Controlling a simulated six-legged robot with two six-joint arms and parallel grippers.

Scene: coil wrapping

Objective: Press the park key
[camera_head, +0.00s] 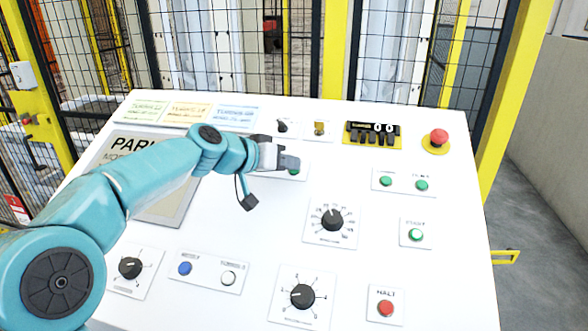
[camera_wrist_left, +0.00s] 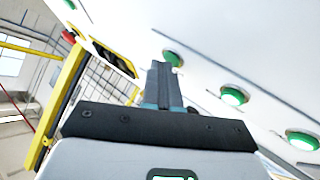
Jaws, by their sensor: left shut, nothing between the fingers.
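A sloped white control panel (camera_head: 370,275) fills the middle of the head view. My left gripper (camera_head: 291,162) is shut and empty, over the upper middle of the panel. A green button (camera_head: 294,171) shows just below its fingertips, partly covered by the gripper; its label cannot be read. In the left wrist view the shut fingers (camera_wrist_left: 160,66) point toward a green button (camera_wrist_left: 173,58), and I cannot tell whether they touch it. A grey display (camera_head: 113,153) at the left shows large letters starting "PAR", partly hidden by my arm. No label naming the park key can be read. My right gripper is out of view.
A dark selector (camera_head: 282,127), a yellow key switch (camera_head: 320,128), a counter (camera_head: 373,134) and a red mushroom button (camera_head: 439,138) line the panel's upper edge. Dark knobs (camera_head: 333,219) and more buttons (camera_head: 416,235) lie lower. A fence stands behind.

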